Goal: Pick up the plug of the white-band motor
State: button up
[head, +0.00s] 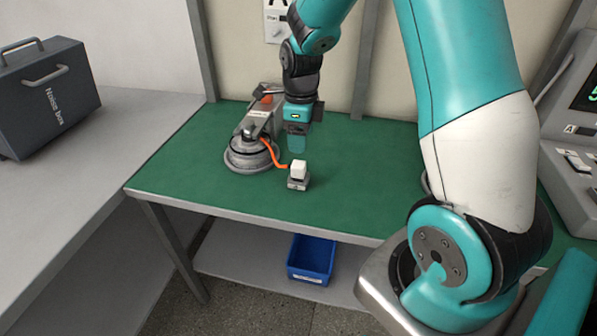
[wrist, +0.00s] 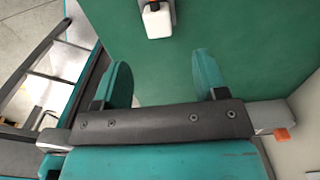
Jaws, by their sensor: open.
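A white plug (head: 298,167) sits on a small grey holder (head: 298,183) on the green table, with an orange cable (head: 273,154) running to a round grey motor (head: 252,155) on the left. Any white band on that motor is not clear. My gripper (head: 296,148) points down above the table, just behind the plug and apart from it. In the wrist view, my gripper's fingers (wrist: 161,68) are spread with nothing between them. The white plug (wrist: 157,22) shows beyond the fingertips at the top edge.
A grey clamp-like fixture (head: 258,121) with an orange part stands over the motor. Part of another round object (head: 424,183) shows behind my arm, mostly hidden. A blue bin (head: 311,259) is on the lower shelf. The green table (head: 350,205) is clear to the plug's right.

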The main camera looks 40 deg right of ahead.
aim_at(298, 164)
notch_tip(298, 164, down, 5)
jog(key=shift+r, duration=0.1)
jog(key=shift+w+a+f+p, duration=0.1)
jog(key=shift+f+p, duration=0.15)
jog(key=shift+f, duration=1.1)
jog(key=shift+w+a+f+p, duration=0.1)
jog(key=shift+f+p, duration=0.1)
jog(key=shift+f, duration=1.15)
jog(key=c, duration=1.2)
jog(key=shift+r, duration=0.15)
